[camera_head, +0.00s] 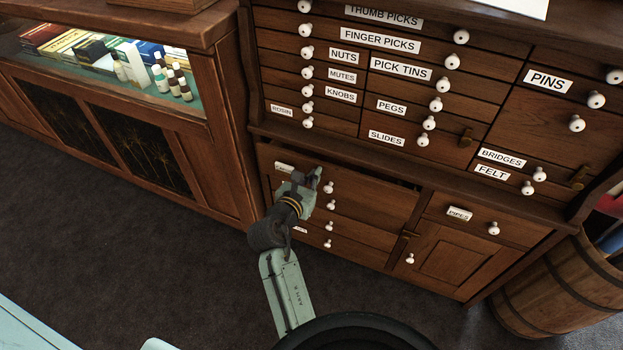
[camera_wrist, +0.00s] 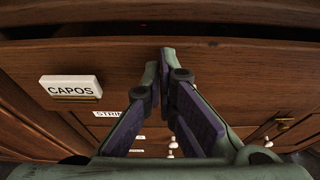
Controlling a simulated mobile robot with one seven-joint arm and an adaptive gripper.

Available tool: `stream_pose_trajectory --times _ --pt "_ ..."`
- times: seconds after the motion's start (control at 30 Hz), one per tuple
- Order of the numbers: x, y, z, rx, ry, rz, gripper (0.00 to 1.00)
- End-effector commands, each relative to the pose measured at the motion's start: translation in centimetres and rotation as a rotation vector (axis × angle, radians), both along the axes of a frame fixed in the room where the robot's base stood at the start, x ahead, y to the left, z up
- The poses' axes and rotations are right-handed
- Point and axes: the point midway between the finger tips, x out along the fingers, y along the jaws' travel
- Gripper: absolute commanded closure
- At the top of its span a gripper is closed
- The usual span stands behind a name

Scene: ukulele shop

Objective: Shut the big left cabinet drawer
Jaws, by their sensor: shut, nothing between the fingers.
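The big left drawer (camera_head: 372,200) is the wide top-left one in the cabinet's lower part. A dark gap shows above its front in both views, so it stands slightly open. In the wrist view its wooden front (camera_wrist: 235,75) carries a CAPOS label (camera_wrist: 72,88) on the left. My gripper (camera_head: 317,173) is in front of the drawer's left half, near a white knob (camera_head: 328,187). In the wrist view my gripper (camera_wrist: 163,58) is shut and empty, its fingertips pointing at the upper front. I cannot tell whether they touch it. My gripper hides part of the drawer's left side.
Smaller labelled drawers (camera_head: 340,75) fill the cabinet above. A PIPES drawer (camera_head: 480,222) and a small door (camera_head: 445,258) are to the right. A glass display case (camera_head: 130,75) stands at the left, a barrel (camera_head: 560,290) at the right. Dark floor (camera_head: 130,240) is clear in front.

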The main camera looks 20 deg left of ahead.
Motion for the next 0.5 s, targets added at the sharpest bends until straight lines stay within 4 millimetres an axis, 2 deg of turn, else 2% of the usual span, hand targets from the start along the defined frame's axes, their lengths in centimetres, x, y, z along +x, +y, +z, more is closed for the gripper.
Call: stream_pose_trajectory --times 0.17,0.4,0.5 --pt "0.3 0.0 0.2 0.0 0.0 -0.001 1.0" --pt "4.0 -0.2 0.4 0.0 0.0 -0.003 1.0" --pt "4.5 -0.2 0.1 0.0 0.0 0.0 1.0"
